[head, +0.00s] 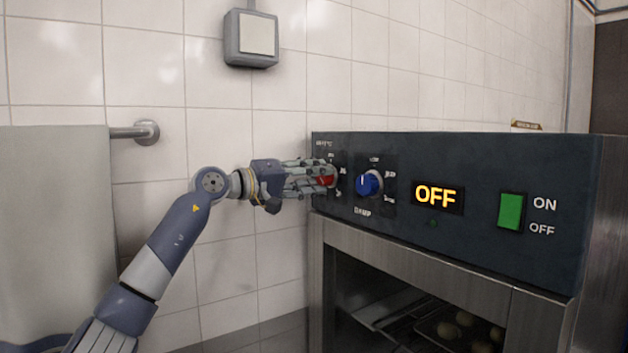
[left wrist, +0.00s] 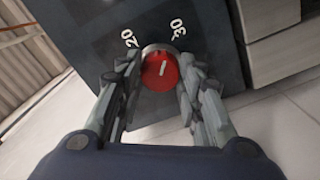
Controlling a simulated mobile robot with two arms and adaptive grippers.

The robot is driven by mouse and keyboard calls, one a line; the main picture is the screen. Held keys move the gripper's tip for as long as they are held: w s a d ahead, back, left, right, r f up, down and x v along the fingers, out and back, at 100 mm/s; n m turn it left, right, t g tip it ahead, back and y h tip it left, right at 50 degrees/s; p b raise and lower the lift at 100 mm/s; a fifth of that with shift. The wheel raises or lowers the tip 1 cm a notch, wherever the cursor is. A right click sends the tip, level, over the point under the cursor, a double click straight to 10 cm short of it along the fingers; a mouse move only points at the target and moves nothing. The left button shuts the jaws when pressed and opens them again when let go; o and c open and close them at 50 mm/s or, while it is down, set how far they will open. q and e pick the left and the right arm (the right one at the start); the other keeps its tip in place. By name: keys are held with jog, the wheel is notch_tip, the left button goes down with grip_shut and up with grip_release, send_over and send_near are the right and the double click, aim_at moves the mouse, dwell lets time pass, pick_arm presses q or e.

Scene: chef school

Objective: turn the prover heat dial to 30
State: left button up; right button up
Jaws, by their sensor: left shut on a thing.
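The red heat dial (head: 326,180) is at the left end of the prover's dark control panel (head: 470,161). In the left wrist view the dial (left wrist: 160,71) shows a white pointer line, tilted a little right of straight up, between the printed 20 and 30. My left gripper (head: 322,178) is shut on the dial, with a finger on each side of it; it also shows in the left wrist view (left wrist: 160,85). In the head view the fingers hide most of the dial and its markings. My right gripper is not in view.
A blue dial (head: 369,184) sits just right of the red one. The display (head: 437,196) reads OFF, and a green switch (head: 511,211) is farther right. Below is the prover's window with trays (head: 405,313). A tiled wall (head: 235,170) stands behind my left arm.

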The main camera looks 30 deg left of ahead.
pick_arm(q)
jog(key=shift+m, duration=0.7)
jog(key=o, duration=1.1)
jog(key=shift+c, duration=0.2)
jog(key=v, duration=1.1)
jog(key=shift+s+a, duration=0.15)
jog(key=shift+s, duration=0.2)
jog(key=shift+f, duration=0.1)
